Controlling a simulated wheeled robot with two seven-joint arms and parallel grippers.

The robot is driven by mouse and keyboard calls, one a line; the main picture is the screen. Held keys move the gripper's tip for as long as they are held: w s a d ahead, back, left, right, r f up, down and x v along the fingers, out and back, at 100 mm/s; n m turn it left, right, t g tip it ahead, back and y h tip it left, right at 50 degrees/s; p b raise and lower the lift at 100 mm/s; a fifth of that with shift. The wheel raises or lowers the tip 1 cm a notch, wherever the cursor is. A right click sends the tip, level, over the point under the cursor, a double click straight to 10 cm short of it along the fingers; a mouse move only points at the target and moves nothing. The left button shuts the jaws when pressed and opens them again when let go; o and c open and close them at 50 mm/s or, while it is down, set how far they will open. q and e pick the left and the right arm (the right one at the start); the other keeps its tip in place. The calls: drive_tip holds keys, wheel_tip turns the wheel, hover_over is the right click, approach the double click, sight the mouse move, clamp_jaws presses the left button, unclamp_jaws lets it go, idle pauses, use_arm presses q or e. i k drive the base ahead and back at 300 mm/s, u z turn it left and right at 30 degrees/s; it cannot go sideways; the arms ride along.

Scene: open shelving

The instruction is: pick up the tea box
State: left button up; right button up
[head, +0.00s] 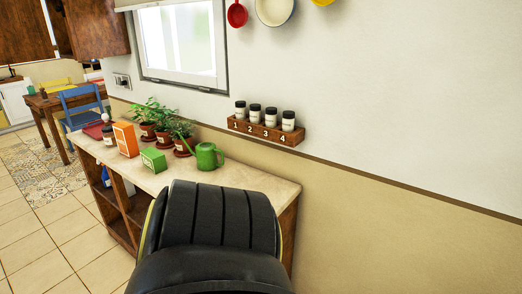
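Two boxes stand on the shelving unit's light top, and I cannot read a label on either. One is a small green box (153,159), lying low near the front edge. The other is a taller orange box (125,139), upright to its left. Which of them is the tea box I cannot tell for sure. Both stand clear in the head view with nothing over them. Neither of my grippers shows in the head view.
The shelving top (232,174) also holds a green watering can (207,156) right of the green box and potted plants (162,123) behind. A spice rack (265,130) is on the wall above. A blue chair (82,104) and table stand far left. Tiled floor (45,237) is free at left.

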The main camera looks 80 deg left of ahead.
sight(154, 160)
drive_tip(key=u, duration=2.25)
